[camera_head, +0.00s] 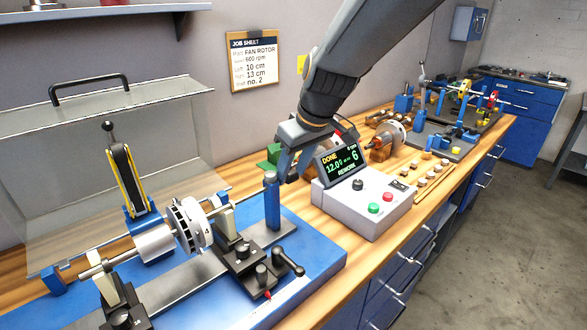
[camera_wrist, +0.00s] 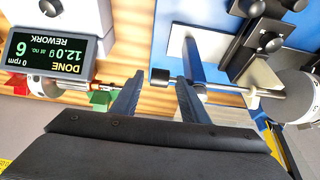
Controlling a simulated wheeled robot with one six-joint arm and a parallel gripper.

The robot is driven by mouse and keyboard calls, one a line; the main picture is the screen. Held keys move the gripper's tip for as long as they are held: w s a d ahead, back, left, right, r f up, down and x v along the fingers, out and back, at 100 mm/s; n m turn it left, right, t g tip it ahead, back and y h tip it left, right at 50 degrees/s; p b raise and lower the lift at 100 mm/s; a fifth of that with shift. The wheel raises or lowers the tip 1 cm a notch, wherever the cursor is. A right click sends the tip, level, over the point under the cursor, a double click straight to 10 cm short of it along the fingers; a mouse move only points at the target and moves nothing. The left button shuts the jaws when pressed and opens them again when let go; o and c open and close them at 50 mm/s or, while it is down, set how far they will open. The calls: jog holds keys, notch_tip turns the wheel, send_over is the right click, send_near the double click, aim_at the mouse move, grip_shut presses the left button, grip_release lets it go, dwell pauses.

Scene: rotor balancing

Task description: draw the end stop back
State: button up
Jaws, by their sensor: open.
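The end stop is a blue post (camera_head: 272,205) on the right end of the blue balancing machine, at the end of the rotor's shaft. In the wrist view its dark round knob (camera_wrist: 160,75) shows at the fingertips. My gripper (camera_head: 284,172) is right beside the top of the post. In the wrist view my gripper (camera_wrist: 156,84) is open, with one finger on each side of the knob's line. I cannot tell whether either finger touches it. The fan rotor (camera_head: 188,226) lies on its shaft to the left of the stop.
The control box (camera_head: 362,205), reading "DONE 12.0 g at no. 6 REWORK, 0 rpm", stands close right of my gripper. A green block (camera_head: 270,157) is behind the gripper. The clear guard (camera_head: 100,150) is raised behind the rotor. A crank handle (camera_head: 290,264) sticks out in front.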

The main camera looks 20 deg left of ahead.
grip_shut()
jog(key=w+d+b, duration=0.2)
jog(key=w+d, duration=0.1)
jog(key=w, duration=0.2)
jog(key=shift+w, duration=0.25)
grip_release()
jog(key=shift+a, duration=0.1)
jog(key=shift+r, duration=0.1)
jog(key=b+v, duration=0.2)
jog(key=v, duration=0.5)
jog(key=shift+s+r, duration=0.15)
jog(key=shift+r, duration=0.1)
